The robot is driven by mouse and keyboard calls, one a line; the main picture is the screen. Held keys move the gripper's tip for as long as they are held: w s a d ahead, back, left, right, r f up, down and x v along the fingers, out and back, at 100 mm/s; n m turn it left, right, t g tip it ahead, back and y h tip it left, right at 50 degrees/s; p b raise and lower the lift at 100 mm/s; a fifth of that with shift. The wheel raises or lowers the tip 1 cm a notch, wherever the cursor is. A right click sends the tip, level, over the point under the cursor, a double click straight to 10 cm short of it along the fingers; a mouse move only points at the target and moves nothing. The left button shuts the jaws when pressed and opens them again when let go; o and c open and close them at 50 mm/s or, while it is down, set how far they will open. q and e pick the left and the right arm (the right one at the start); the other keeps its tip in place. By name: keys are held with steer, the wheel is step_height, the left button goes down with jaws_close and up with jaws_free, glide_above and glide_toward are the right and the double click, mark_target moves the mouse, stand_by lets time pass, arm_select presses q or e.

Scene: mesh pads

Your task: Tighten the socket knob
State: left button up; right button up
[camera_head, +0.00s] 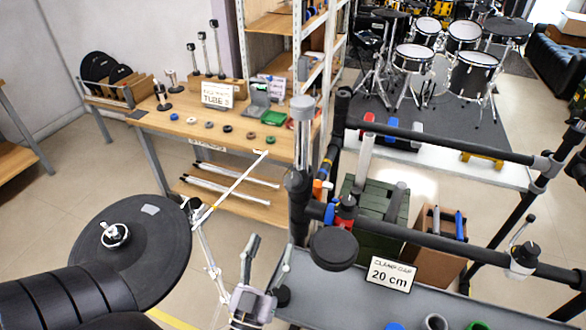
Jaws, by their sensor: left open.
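My left gripper (266,262) is at the bottom centre, its two grey fingers pointing up and apart, with nothing between them. A clamp with red and blue parts (345,210) sits on the black tube rack, up and right of the gripper. A black round disc (333,248) hangs just below this clamp, right of the gripper and apart from it. I cannot tell for sure which part is the socket knob. My right gripper is not in view.
A large black round pad (140,232) is at lower left. Black rack tubes (430,243) cross above a grey bench (345,292) with a "CLAMP GAP 20 cm" sign (390,273). A wooden table (185,127) with small parts stands behind. Floor shows between pad and bench.

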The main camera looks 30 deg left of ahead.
arm_select(q)
steer(key=p, duration=0.2)
glide_toward(291, 185)
steer(key=p+x, duration=0.2)
steer(key=x, duration=0.8)
steer(key=shift+p, duration=0.3)
steer(key=shift+w+a+r, duration=0.15)
steer(key=shift+w+a, duration=0.05)
steer(key=shift+w, duration=0.4)
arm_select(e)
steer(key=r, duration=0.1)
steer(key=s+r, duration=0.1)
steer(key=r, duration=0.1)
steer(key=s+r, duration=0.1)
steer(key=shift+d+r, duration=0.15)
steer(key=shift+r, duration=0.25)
arm_select(q)
steer(key=shift+c, duration=0.3)
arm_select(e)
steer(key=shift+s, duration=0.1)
arm_select(q)
steer(key=shift+c, duration=0.6)
steer(key=c, duration=1)
steer(key=shift+m+t+h, duration=0.5)
steer(key=shift+m+h, duration=2.2)
steer(key=shift+h, duration=0.2)
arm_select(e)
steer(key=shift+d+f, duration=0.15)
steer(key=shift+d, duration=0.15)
